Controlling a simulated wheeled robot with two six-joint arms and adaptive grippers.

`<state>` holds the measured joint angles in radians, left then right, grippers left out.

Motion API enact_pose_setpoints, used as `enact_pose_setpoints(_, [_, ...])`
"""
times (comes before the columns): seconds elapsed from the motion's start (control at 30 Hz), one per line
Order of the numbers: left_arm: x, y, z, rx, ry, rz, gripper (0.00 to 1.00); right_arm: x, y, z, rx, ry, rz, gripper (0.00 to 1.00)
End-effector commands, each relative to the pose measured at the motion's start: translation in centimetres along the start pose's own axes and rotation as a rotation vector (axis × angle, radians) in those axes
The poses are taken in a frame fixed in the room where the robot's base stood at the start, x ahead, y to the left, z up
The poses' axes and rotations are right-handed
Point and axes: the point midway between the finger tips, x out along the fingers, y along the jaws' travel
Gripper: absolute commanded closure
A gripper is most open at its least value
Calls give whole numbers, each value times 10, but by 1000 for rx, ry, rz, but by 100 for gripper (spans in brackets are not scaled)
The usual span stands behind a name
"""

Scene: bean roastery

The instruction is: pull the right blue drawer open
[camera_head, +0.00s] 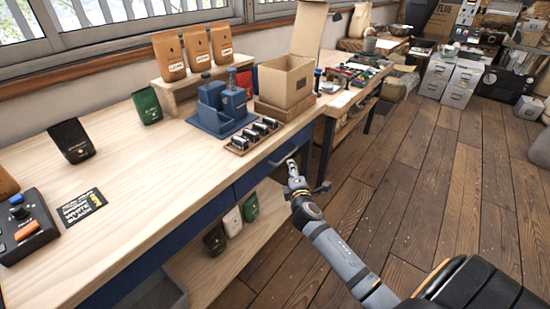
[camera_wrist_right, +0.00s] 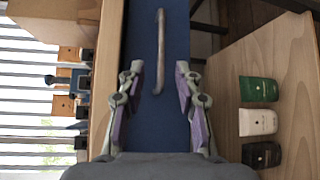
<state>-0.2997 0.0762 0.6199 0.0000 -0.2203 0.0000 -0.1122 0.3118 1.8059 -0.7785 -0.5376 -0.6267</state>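The right blue drawer (camera_head: 256,179) is in the front of the wooden workbench and looks shut, its face in line with the bench front. Its pale bar handle (camera_head: 284,157) shows beside my right gripper (camera_head: 294,171). In the right wrist view the blue drawer face (camera_wrist_right: 175,128) fills the middle, and the handle (camera_wrist_right: 160,50) runs lengthwise. My right gripper (camera_wrist_right: 158,84) is open there, with one end of the handle seen between its fingertips. I cannot tell whether the fingers touch it. My left gripper is not in view.
The bench top (camera_head: 150,190) carries a dark blue device (camera_head: 220,112), a cardboard box (camera_head: 286,82) and coffee bags. A lower shelf (camera_head: 200,270) holds several bags under the drawers. The wooden floor (camera_head: 430,180) to the right is clear.

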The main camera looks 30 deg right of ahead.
Motion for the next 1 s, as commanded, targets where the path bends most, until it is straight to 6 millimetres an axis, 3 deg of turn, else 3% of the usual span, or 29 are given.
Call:
enact_pose_setpoints(0.27, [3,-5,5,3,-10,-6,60,45,0,0,3,0,0,66])
enact_pose_setpoints(0.53, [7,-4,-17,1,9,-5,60,94,-2,0,5,0,-3,66])
enact_pose_setpoints(0.7, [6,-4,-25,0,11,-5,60,104,-1,-1,5,2,-3,66])
enact_pose_setpoints(0.93, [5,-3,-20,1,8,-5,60,104,-1,-1,5,2,-3,66])
enact_pose_setpoints(1.0, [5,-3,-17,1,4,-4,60,104,-1,-1,5,2,-3,76])
